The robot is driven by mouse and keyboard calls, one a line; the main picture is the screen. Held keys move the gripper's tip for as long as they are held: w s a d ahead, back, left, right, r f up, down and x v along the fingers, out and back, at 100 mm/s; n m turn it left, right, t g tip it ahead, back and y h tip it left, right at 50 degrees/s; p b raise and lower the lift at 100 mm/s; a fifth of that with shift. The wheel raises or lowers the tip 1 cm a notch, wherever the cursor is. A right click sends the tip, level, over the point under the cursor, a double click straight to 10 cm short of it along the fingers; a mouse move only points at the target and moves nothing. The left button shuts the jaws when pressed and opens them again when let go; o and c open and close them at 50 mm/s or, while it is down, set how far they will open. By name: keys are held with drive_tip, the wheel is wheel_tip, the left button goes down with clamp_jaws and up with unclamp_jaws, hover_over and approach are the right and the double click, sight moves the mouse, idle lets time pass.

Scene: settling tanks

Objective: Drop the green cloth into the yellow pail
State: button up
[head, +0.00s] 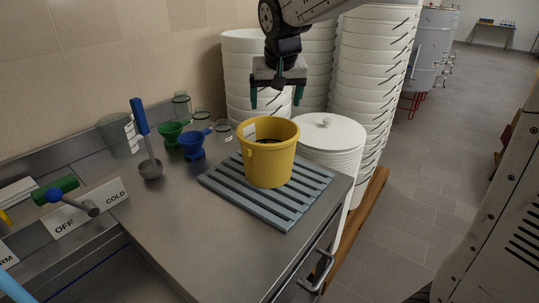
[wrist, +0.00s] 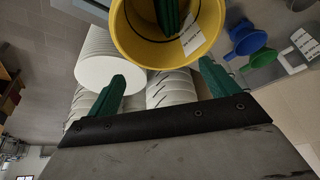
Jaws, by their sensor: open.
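The yellow pail (head: 268,165) stands upright on a grey slatted mat (head: 225,185) on the steel counter. In the wrist view the pail (wrist: 130,40) opens toward the camera. A dark green, ridged piece (wrist: 168,16) shows inside the pail there; it looks like the green cloth, but its top is cut off by the frame. In the head view the pail's inside is mostly hidden. My gripper (head: 276,97) is open above and slightly behind the pail, apart from it. Its two green fingers (wrist: 160,88) are spread with nothing between them.
Blue (head: 192,145) and green (head: 172,133) funnels, glass jars and a blue-handled ladle (head: 147,140) stand left of the pail. Stacks of white tubs (head: 370,70) rise behind. The front counter is clear.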

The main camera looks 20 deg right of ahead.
drive_tip(key=v, duration=0.6)
drive_tip(key=shift+s+r, duration=0.1)
drive_tip(key=s+d+f+g, duration=0.1)
drive_tip(key=s+f, duration=0.2)
drive_tip(key=s, duration=0.7)
drive_tip(key=s+d+f+n+g, duration=0.1)
drive_tip(key=s+f, duration=0.3)
drive_tip(key=s, duration=0.6)
drive_tip(key=s+d+f+n+g, duration=0.1)
drive_tip(key=s+f, duration=0.3)
drive_tip(key=s, duration=0.6)
drive_tip(key=shift+s+d+f+y, duration=0.15)
drive_tip(key=shift+s+d+y, duration=0.15)
drive_tip(key=shift+d+y, duration=0.15)
